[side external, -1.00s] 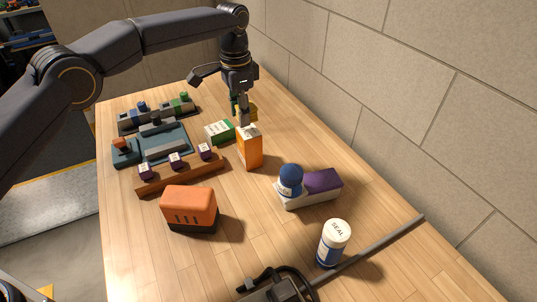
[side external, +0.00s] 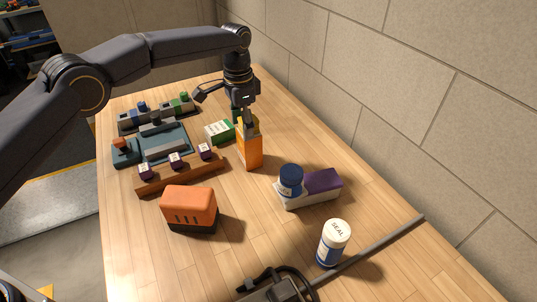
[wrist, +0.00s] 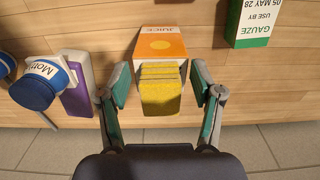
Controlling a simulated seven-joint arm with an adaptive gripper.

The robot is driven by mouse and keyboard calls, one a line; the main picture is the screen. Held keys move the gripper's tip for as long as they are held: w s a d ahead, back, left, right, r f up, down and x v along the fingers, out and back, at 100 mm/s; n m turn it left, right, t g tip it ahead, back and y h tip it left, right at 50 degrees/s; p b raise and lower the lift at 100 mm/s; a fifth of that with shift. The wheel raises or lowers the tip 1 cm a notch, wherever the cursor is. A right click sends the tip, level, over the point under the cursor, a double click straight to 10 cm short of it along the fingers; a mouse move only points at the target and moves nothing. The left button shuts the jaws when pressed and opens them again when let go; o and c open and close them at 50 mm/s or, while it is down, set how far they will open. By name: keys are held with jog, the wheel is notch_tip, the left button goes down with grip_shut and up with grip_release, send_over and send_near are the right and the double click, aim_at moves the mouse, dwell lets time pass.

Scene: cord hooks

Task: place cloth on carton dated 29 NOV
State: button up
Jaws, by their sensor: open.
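A folded yellow cloth (wrist: 161,90) lies between the spread fingers of my gripper (wrist: 161,92) in the wrist view, with a gap on each side. It overlaps the top of an orange and white juice carton (wrist: 164,43) and appears to rest there. In the side view the yellow cloth (side external: 252,125) shows at the top of the upright orange carton (side external: 250,153), with my gripper (side external: 244,119) just above. Contact under the cloth is hidden. No date is readable on the juice carton. A green and white gauze carton (wrist: 251,21) reads "USE BY 05 MAY 28".
A purple and white box (side external: 318,189) and a blue-capped container (side external: 290,180) stand nearby. A white bottle (side external: 333,243), an orange block-shaped object (side external: 189,208) and a wooden rail (side external: 181,176) with purple-marked pieces are nearer the camera. A wall borders the table's right side.

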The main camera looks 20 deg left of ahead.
notch_tip(320, 180, up, 8)
jog(key=shift+f, duration=0.25)
jog(key=s+a+r+n+t, duration=0.1)
jog(key=s+a+r+n, duration=0.1)
jog(key=s+a+r, duration=0.6)
jog(key=s+a+r+n+t, duration=0.2)
jog(key=s+a+r, duration=0.25)
jog(key=r, duration=0.45)
jog(key=s+a+f+n+t, duration=0.1)
jog(key=s+a+f, duration=0.1)
jog(key=s, duration=0.5)
jog(key=s+a+f+n, duration=0.2)
jog(key=s+a+f, duration=0.1)
jog(key=s, duration=0.5)
jog(key=s+a+f+n+t, duration=0.1)
jog(key=s+a+f+n, duration=0.1)
jog(key=s, duration=0.6)
jog(key=shift+s+a+f+t, duration=0.15)
jog(key=shift+a+f+t, duration=0.15)
jog(key=shift+a+f, duration=0.5)
